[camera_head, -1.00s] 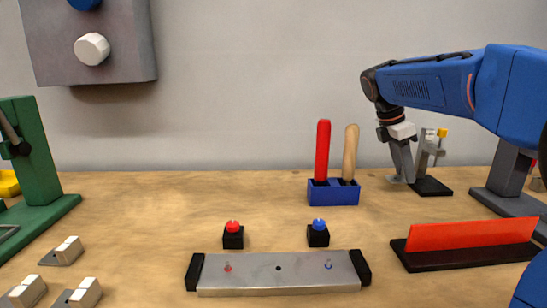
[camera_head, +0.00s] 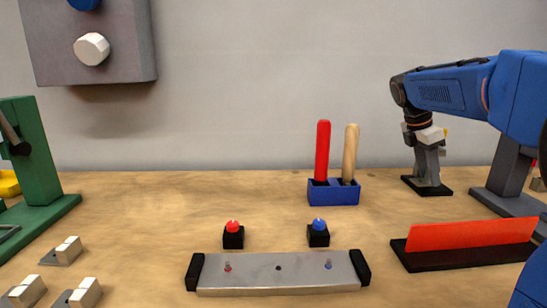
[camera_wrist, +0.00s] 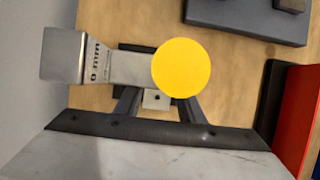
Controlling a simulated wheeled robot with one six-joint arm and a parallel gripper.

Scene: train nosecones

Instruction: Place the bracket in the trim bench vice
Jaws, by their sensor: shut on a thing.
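My gripper (camera_head: 427,172) is at the back right, pointing down at a small grey stand on a black base (camera_head: 441,191). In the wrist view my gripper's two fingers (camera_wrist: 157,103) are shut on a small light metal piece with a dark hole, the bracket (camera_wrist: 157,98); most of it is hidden. Just beyond it are a round yellow knob (camera_wrist: 181,68) and a grey metal block (camera_wrist: 85,60) marked "0 mm", both part of this stand. No label shows whether the stand is the trim bench vice. I cannot tell whether the bracket touches it.
A red upright strip (camera_head: 470,236) on a black base stands in front of the arm. A dark grey stand (camera_head: 506,180) is to the right. A blue holder (camera_head: 333,193) with two handles is left of the gripper. Several metal pieces (camera_head: 65,250) lie front left.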

